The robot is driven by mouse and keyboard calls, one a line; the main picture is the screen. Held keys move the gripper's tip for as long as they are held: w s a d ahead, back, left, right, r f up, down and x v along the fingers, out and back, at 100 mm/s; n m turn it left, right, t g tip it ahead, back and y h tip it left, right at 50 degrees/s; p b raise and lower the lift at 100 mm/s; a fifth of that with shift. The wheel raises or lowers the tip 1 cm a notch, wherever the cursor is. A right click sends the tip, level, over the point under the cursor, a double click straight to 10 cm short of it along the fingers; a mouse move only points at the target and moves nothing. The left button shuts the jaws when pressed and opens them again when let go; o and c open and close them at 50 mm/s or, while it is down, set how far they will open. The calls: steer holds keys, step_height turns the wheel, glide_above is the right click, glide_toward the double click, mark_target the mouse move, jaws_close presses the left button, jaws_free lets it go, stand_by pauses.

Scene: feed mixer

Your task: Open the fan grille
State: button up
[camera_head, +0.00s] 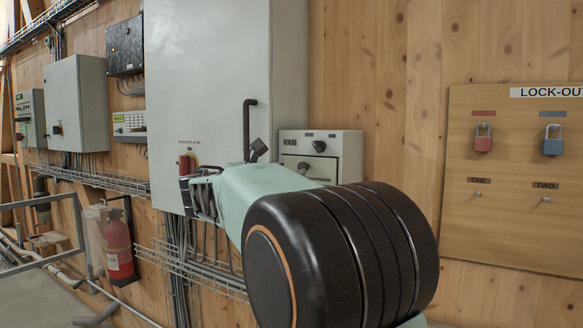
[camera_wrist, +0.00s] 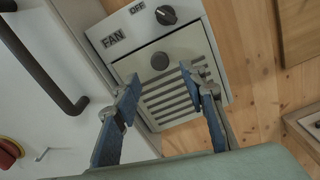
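The fan box (camera_wrist: 139,26) is a pale wall unit marked FAN, with a black rotary switch (camera_wrist: 166,15) beside an OFF label. The grille looks closed. My gripper (camera_wrist: 161,78) is open and empty in the wrist view, its blue fingers spread in front of the slats just below the knob. Contact cannot be told. In the head view the fan box (camera_head: 345,150) shows behind my arm, which hides its lower part.
A tall grey cabinet (camera_head: 205,80) with a black bar handle (camera_head: 249,125) stands left of the fan box. The handle also shows in the wrist view (camera_wrist: 40,65). A lock-out board (camera_head: 520,220) with padlocks hangs to the right. Bare wood wall lies between.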

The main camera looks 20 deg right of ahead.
steer(key=p+x, duration=0.1)
steer(key=x, duration=0.5)
steer(key=shift+c, duration=0.6)
jaws_close()
